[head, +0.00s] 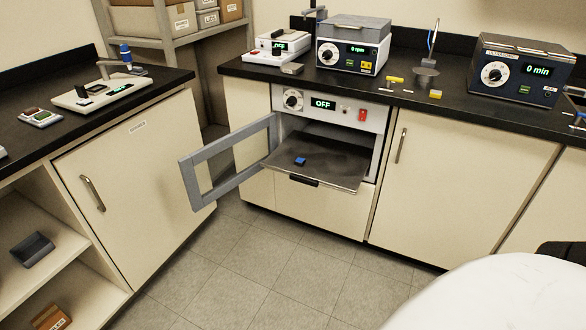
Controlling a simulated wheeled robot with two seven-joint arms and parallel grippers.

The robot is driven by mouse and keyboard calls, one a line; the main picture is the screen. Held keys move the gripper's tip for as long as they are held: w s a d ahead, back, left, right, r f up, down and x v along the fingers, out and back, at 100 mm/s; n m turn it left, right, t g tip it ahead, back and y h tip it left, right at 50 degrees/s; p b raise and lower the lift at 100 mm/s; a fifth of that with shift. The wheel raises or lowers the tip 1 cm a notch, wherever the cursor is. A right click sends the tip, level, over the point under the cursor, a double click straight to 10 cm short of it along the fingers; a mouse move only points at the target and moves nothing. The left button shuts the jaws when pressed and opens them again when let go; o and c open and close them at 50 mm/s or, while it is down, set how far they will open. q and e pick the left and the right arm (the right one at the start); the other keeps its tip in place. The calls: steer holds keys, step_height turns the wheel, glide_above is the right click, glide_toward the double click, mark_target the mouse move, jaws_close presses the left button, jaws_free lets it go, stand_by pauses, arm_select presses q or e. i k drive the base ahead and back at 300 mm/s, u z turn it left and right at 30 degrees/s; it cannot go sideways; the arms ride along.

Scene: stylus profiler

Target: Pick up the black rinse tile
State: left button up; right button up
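I cannot pick out the black rinse tile for certain in the head view. A small dark blue-and-black piece (300,161) lies on the pulled-out tray (340,172) of the open oven. A small holder with red and green squares (40,117) lies on the left counter. Small yellow pieces (395,80) and another yellow piece (435,94) lie on the back counter. Neither of my grippers is in view.
The oven door (195,186) stands open to the left and juts over the floor. The oven display (323,103) reads OFF. A blue ultrasonic bath (520,72) and a white-and-blue spinner (352,52) stand on the back counter. The tiled floor (260,270) is clear.

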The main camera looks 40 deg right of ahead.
mark_target(299, 161)
steer(key=z, duration=0.7)
steer(key=i, duration=0.65)
steer(key=z, duration=0.65)
